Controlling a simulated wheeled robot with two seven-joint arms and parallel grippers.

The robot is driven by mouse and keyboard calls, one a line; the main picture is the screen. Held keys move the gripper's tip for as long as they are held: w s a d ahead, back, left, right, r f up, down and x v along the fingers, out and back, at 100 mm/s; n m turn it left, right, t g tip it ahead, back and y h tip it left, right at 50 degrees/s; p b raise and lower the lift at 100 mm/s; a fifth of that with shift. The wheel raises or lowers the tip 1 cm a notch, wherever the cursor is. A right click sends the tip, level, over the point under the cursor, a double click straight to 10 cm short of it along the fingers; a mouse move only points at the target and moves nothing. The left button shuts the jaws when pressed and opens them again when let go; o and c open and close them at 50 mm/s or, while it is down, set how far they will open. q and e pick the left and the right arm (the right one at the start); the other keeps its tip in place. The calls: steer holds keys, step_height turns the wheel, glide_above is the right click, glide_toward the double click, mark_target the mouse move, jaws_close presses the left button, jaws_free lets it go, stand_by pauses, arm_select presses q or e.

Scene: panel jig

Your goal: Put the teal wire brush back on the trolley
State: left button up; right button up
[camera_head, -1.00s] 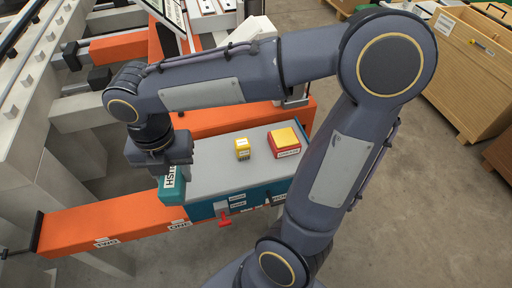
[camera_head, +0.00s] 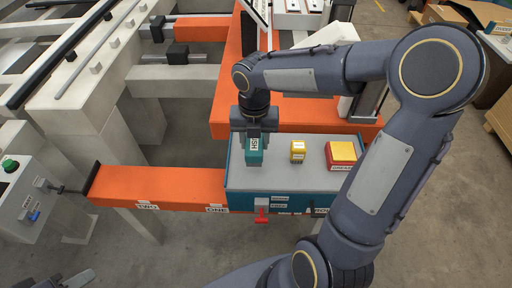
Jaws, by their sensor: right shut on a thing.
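My right gripper (camera_head: 252,138) points down over the left part of the trolley's grey top (camera_head: 275,180). It is shut on the teal wire brush (camera_head: 255,155), which shows as a teal block with a white label below the fingers. The gripper hides the brush's upper part. I cannot tell whether the brush touches the top or hangs just above it. The trolley has teal sides and a red lever on its front. My left gripper is not in view.
A small yellow block (camera_head: 297,151) and a red and yellow box (camera_head: 341,155) stand on the trolley top, right of the brush. Orange beams (camera_head: 160,186) lie left of and behind the trolley. A grey control box (camera_head: 22,185) with a green button is at the far left.

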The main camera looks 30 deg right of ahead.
mark_target(256, 147)
steer(key=shift+w+d+f, duration=0.15)
steer(key=shift+f, duration=0.1)
steer(key=shift+w+d+f+b, duration=0.1)
steer(key=shift+f+b, duration=0.05)
steer(key=shift+f, duration=0.75)
steer(key=shift+w+d+f+b, duration=0.1)
steer(key=shift+f+b, duration=0.05)
steer(key=shift+f, duration=0.7)
steer(key=shift+f, duration=0.1)
steer(key=o, duration=0.9)
steer(key=shift+o, duration=0.2)
